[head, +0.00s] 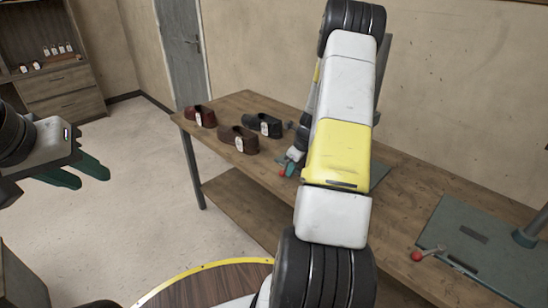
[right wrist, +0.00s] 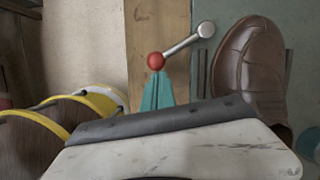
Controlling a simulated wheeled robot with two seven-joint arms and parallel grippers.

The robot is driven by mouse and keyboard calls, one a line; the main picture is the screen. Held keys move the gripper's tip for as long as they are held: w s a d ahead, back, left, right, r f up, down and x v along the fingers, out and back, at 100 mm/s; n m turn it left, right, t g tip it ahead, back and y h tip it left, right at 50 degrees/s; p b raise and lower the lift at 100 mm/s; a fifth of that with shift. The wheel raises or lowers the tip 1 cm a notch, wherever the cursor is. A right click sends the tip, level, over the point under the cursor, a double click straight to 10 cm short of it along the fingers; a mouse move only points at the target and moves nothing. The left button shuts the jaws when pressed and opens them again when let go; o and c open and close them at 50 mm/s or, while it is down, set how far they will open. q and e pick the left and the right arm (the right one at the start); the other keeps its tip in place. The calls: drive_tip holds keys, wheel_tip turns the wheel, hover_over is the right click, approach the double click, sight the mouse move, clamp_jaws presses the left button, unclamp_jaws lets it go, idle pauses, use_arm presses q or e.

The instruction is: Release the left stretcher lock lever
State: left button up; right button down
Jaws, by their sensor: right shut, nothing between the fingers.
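A lock lever with a red ball knob (right wrist: 156,61) and a metal arm (right wrist: 182,45) shows in the right wrist view. The arm slants up right from the knob to a round pivot on a grey-green plate. In the head view the knob (head: 281,171) is small, beside my right gripper (head: 290,165), which my arm partly hides. My right gripper's teal fingers (right wrist: 157,88) are shut and empty, with the tips right at the knob's lower edge; I cannot tell whether they touch. My left gripper (head: 82,172) is open and empty at the far left, away from the table.
A brown shoe (right wrist: 248,65) is on the plate right of the lever. Another red-knobbed lever (head: 416,256) sits on a plate at right.

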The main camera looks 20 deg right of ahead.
drive_tip(key=shift+a, duration=0.15)
drive_tip(key=shift+w+a+m, duration=0.1)
drive_tip(key=shift+a+m, duration=0.1)
drive_tip(key=shift+m, duration=0.2)
drive_tip(key=shift+a, duration=0.15)
drive_tip(key=shift+w+a+m+h, duration=0.2)
drive_tip(key=shift+a+m+h, duration=0.15)
drive_tip(key=shift+m, duration=0.15)
drive_tip(key=shift+w+a+m+h, duration=0.25)
drive_tip(key=shift+w+a+m, duration=0.3)
drive_tip(key=shift+a+m, duration=0.45)
drive_tip(key=w+a+m, duration=0.1)
drive_tip(key=m, duration=0.1)
drive_tip(key=w+a+m+h, duration=0.1)
drive_tip(key=shift+w+m+t, duration=0.2)
drive_tip(key=shift+m+t, duration=0.1)
drive_tip(key=shift+m, duration=0.1)
drive_tip(key=shift+w+a+m+h, duration=0.3)
drive_tip(key=shift+w+m, duration=0.35)
drive_tip(key=shift+m, duration=0.15)
drive_tip(key=shift+w+a, duration=0.15)
drive_tip(key=shift+w, duration=0.5)
drive_tip(key=shift+w+a, duration=0.15)
drive_tip(key=shift+w, duration=0.5)
drive_tip(key=shift+w, duration=0.1)
